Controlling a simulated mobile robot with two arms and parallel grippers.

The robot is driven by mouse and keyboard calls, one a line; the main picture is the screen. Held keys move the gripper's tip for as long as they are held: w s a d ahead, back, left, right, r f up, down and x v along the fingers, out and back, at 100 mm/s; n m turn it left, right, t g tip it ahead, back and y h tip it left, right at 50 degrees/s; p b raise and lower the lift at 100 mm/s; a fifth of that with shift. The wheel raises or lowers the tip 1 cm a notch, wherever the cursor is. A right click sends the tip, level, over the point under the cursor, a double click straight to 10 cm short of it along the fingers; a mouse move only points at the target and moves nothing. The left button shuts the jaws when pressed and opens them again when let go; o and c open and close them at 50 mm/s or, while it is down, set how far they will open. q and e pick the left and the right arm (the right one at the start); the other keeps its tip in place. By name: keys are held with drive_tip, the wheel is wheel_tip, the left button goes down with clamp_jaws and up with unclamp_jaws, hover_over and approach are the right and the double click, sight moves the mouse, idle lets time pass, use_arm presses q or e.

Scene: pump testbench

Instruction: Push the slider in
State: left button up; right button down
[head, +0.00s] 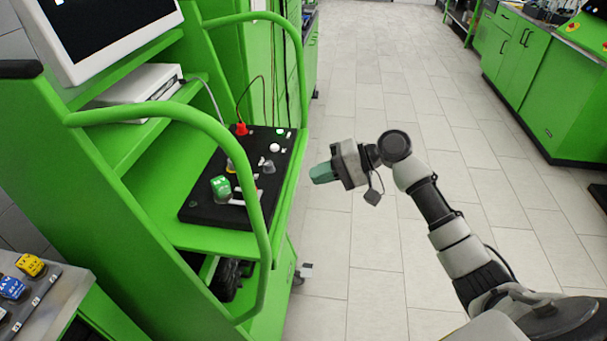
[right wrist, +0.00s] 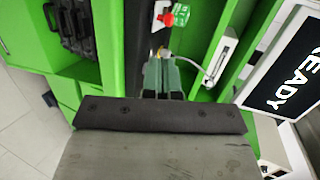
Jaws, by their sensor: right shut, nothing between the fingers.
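The black control panel (head: 205,211) lies on the green bench's shelf. It carries a green block (head: 221,187), a red plug (head: 241,129), a white round knob (head: 274,147) and small switches. I cannot make out for certain which part is the slider; a pale strip (head: 240,200) beside the green block may belong to it. My right gripper (head: 320,174) is shut and empty, to the right of the panel and apart from it, its green fingers pointing left. In the right wrist view its fingers (right wrist: 163,80) hide part of the black panel (right wrist: 147,32). My left gripper is not in view.
A curved green rail (head: 215,128) runs along the bench's near side, and another stands at its far end (head: 295,40). A monitor (head: 100,35) stands above a white box (head: 140,85). A tray with coloured blocks (head: 30,265) is at lower left. Tiled floor (head: 360,250) is clear.

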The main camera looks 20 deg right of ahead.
sight(269, 201)
drive_tip(key=p+x, duration=0.1)
drive_tip(key=x, duration=0.3)
drive_tip(key=p+x, duration=0.1)
drive_tip(key=x, duration=0.3)
drive_tip(key=r+p+x, duration=0.1)
drive_tip(key=x, duration=0.3)
drive_tip(key=shift+w+a+p, duration=0.15)
drive_tip(key=shift+a+p, duration=0.1)
drive_tip(key=shift+p, duration=0.05)
drive_tip(key=w+a, duration=0.2)
drive_tip(key=a, duration=0.1)
drive_tip(key=shift+b, duration=0.4)
drive_tip(key=shift+r, duration=0.1)
